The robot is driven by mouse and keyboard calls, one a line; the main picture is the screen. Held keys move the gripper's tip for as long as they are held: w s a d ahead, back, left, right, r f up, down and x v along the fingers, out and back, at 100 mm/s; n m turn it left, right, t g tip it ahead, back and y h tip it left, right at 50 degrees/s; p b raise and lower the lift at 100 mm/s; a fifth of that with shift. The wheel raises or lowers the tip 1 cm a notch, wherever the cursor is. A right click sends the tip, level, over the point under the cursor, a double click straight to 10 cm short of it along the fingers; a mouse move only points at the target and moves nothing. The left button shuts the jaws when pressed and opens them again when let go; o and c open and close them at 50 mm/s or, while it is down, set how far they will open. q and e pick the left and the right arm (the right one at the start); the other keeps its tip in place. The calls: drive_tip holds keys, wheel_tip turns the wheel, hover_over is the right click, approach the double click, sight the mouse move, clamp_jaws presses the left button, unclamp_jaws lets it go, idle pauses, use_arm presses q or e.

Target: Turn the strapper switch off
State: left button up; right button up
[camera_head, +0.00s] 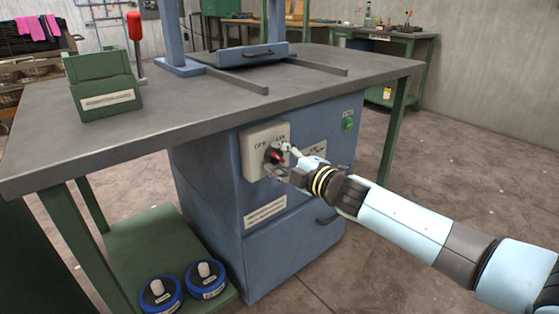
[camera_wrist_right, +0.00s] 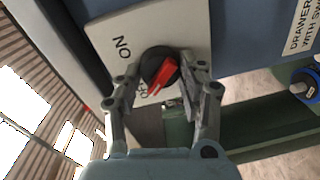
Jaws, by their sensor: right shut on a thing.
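The strapper switch (camera_head: 276,156) is a red handle on a round black base, set on a pale plate (camera_head: 252,160) on the front of the blue cabinet. The plate bears the words OFF and ON. In the right wrist view the red handle of the switch (camera_wrist_right: 162,70) is slanted, with one end near the OFF label. My right gripper (camera_head: 284,164) is at the plate, its fingers on either side of the switch and shut on it. Its fingers also show in the right wrist view (camera_wrist_right: 163,80). The fingers partly hide the labels. My left gripper is not in view.
The grey tabletop (camera_head: 200,112) overhangs the cabinet above the switch. A green button (camera_head: 348,125) and a drawer handle (camera_head: 327,218) are right of the switch. Blue rolls (camera_head: 160,293) lie on the lower shelf.

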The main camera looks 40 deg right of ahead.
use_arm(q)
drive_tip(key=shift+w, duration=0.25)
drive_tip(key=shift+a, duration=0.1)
use_arm(e)
drive_tip(key=o, duration=1.2)
drive_tip(key=shift+c, duration=0.2)
drive_tip(key=s, duration=1.2)
drive_tip(key=shift+d+r, duration=0.4)
drive_tip(key=shift+d, duration=0.05)
